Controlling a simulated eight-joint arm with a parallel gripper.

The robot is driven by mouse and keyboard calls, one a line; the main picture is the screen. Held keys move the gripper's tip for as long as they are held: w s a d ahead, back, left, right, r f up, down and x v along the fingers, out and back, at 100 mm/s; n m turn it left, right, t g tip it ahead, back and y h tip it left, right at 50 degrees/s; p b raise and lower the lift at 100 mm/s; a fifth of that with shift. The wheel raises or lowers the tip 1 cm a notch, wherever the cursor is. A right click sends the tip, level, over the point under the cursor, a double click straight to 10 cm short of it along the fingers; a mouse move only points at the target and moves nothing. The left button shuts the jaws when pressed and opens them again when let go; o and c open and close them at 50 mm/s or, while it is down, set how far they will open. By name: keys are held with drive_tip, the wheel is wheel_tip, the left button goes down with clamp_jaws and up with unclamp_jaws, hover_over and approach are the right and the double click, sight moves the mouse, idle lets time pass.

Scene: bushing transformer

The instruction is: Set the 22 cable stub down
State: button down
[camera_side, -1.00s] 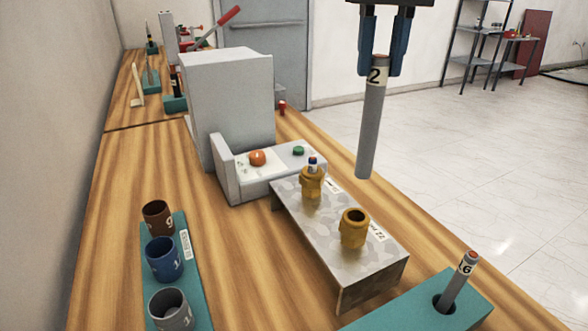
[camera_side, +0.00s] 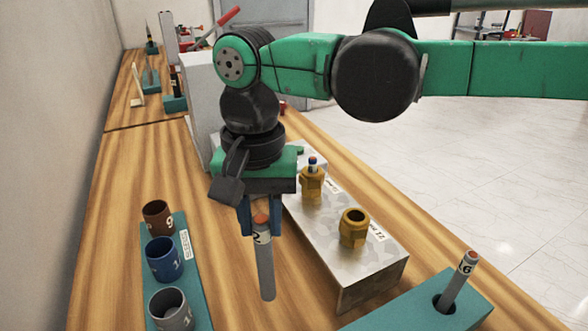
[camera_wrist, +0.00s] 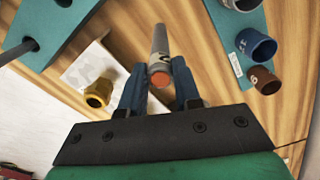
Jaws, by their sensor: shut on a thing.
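The 22 cable stub (camera_side: 265,272) is a grey rod with a pale number band and an orange-red top end. My gripper (camera_side: 260,226) is shut on its upper part and holds it nearly upright. The stub hangs over the wooden bench, between the teal strip of cups and the metal block. I cannot tell whether its lower end touches the wood. In the wrist view the stub (camera_wrist: 159,48) shows between the blue fingers of my gripper (camera_wrist: 160,85), its orange end towards the camera.
A metal block (camera_side: 370,265) with two brass bushings stands at right; the nearer bushing (camera_side: 353,228) is empty. A teal strip (camera_side: 192,275) with brown, blue and grey cups lies at left. A teal holder (camera_side: 420,318) with a 16 stub (camera_side: 458,283) is front right. Bare wood (camera_side: 225,260) lies between.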

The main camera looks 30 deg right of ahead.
sight(264, 241)
drive_tip(key=shift+f, duration=2)
drive_tip(key=c, duration=0.6)
unclamp_jaws()
wheel_tip(264, 241, up, 12)
drive_tip(key=shift+d+r, duration=0.1)
drive_tip(key=s+d+f+n+t, duration=0.1)
drive_tip(key=d+f+t, duration=0.1)
drive_tip(key=d, duration=0.5)
drive_tip(key=s+d+f+n+t, duration=0.1)
drive_tip(key=d+f+n+t, duration=0.1)
drive_tip(key=d+f, duration=0.3)
drive_tip(key=s+d+f+n+t, duration=0.1)
drive_tip(key=d+f+n+t, duration=0.1)
drive_tip(key=d, duration=0.9)
drive_tip(key=shift+s+d+f+t, duration=0.1)
drive_tip(key=shift+s+f+t, duration=0.15)
drive_tip(key=shift+f, duration=0.3)
drive_tip(key=shift+s+d+f+t, duration=0.1)
drive_tip(key=shift+f+t, duration=0.25)
drive_tip(key=shift+f, duration=0.2)
